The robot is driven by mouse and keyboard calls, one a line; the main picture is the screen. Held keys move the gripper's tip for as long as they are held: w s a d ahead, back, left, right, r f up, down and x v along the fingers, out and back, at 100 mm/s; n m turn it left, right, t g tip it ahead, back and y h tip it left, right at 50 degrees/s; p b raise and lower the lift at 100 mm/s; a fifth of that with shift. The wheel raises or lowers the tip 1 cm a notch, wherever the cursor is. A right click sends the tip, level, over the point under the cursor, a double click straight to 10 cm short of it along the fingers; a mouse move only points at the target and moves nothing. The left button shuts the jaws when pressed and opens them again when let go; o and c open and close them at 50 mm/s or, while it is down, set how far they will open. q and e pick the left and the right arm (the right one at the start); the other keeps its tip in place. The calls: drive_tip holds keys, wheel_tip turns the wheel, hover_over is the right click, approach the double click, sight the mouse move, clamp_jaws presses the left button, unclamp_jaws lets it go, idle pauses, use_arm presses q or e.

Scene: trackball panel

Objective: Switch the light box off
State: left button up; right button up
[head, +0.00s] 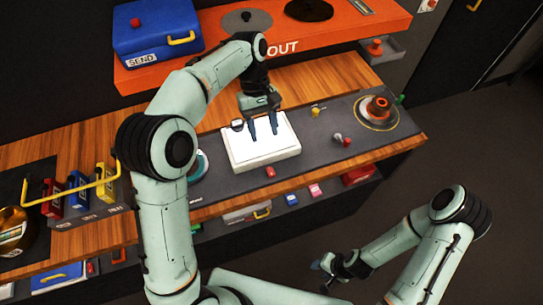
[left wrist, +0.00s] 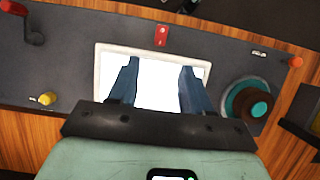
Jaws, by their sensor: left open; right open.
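The light box (head: 262,156) is a white slab on the dark panel, its top face glowing bright white. It also shows in the left wrist view (left wrist: 158,80). A small red switch (head: 270,172) sits on the panel just in front of the box; in the left wrist view it is a red plate with a light mark (left wrist: 161,36). My left gripper (head: 263,134) is open and empty, fingers pointing down over the lit face. Whether the fingertips touch it I cannot tell. My right gripper (head: 327,268) is low, away from the panel, over the floor.
A teal-ringed brown knob (left wrist: 246,103) is beside the box. A yellow knob (head: 318,110) and a red-ended crank (head: 340,139) are on its other side. A large orange-ringed trackball (head: 377,110) is at the panel's right end. An orange shelf (head: 340,32) is behind.

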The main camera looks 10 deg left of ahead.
sight(270, 171)
use_arm(q)
drive_tip(key=b+x, duration=0.2)
drive_tip(key=x, duration=0.9)
drive_tip(key=shift+s+f, duration=0.15)
drive_tip(key=shift+s, duration=0.05)
drive_tip(key=shift+s+d+f+b, duration=0.1)
drive_tip(key=shift+f+b, duration=0.2)
drive_tip(key=shift+f, duration=0.1)
use_arm(e)
drive_tip(key=s+f, duration=0.3)
drive_tip(key=f, duration=0.1)
drive_tip(key=shift+s, duration=0.35)
use_arm(q)
clamp_jaws()
